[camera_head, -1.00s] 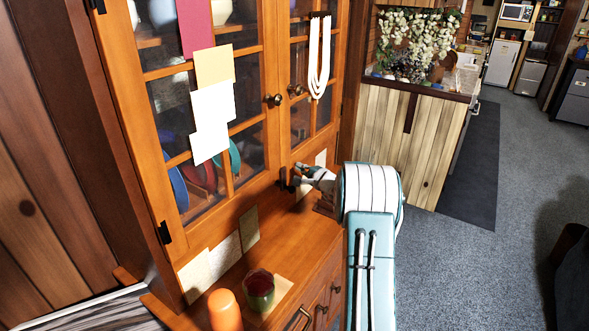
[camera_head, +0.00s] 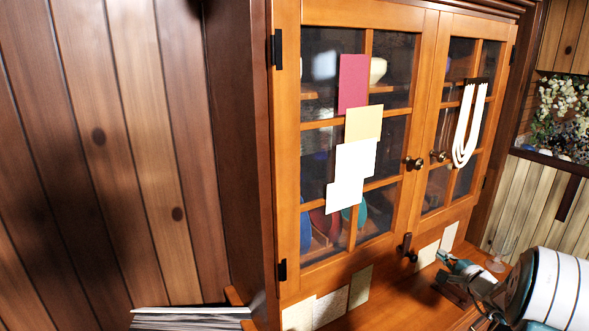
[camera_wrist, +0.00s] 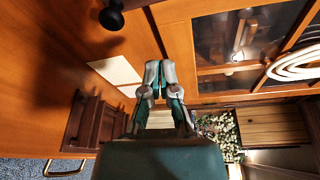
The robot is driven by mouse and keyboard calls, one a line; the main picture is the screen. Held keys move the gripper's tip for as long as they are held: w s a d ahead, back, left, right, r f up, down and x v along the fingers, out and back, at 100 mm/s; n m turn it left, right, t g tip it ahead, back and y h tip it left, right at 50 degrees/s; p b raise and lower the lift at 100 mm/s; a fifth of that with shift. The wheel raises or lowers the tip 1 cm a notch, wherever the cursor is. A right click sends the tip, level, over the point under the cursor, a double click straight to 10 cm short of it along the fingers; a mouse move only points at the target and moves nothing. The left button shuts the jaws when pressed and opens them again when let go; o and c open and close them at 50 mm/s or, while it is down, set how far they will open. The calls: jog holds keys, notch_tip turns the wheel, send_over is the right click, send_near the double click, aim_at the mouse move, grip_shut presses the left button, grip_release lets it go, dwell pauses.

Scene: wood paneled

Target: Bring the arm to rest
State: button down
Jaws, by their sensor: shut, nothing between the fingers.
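My gripper (camera_head: 447,262) shows at the lower right of the head view, at the end of my teal and white arm (camera_head: 550,290). It is over the ledge of the wooden cabinet (camera_head: 288,150), in front of the right-hand glass door. In the wrist view, the two grey and teal fingers of my gripper (camera_wrist: 160,72) are together at the tips. Nothing is held between them. The lower part of my arm is cut off by the picture's edge.
The cabinet's ledge (camera_head: 390,300) lies below my gripper. A small wooden object (camera_wrist: 92,125) stands close to it on the left in the wrist view. A paper stack (camera_head: 190,318) is at the lower left.

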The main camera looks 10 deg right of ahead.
jog(key=s+a+r+n+g+y, duration=0.2)
jog(key=s+a+r+n+g, duration=0.15)
jog(key=a, duration=0.55)
jog(key=s+a+r+n+g+y, duration=0.2)
jog(key=s+a+n, duration=0.15)
jog(key=a, duration=0.65)
jog(key=s+a+r+n+g+y, duration=0.2)
jog(key=a+r+n+g, duration=0.15)
jog(key=a, duration=0.55)
jog(key=s+a+n+g+h, duration=0.3)
jog(key=s+a+n, duration=0.3)
jog(key=s, duration=0.5)
jog(key=s+n+t+h, duration=0.1)
jog(key=s+h, duration=0.4)
jog(key=s, duration=0.6)
jog(key=shift+s+r+n, duration=0.15)
jog(key=shift+s+n, duration=0.25)
jog(key=shift+n, duration=0.35)
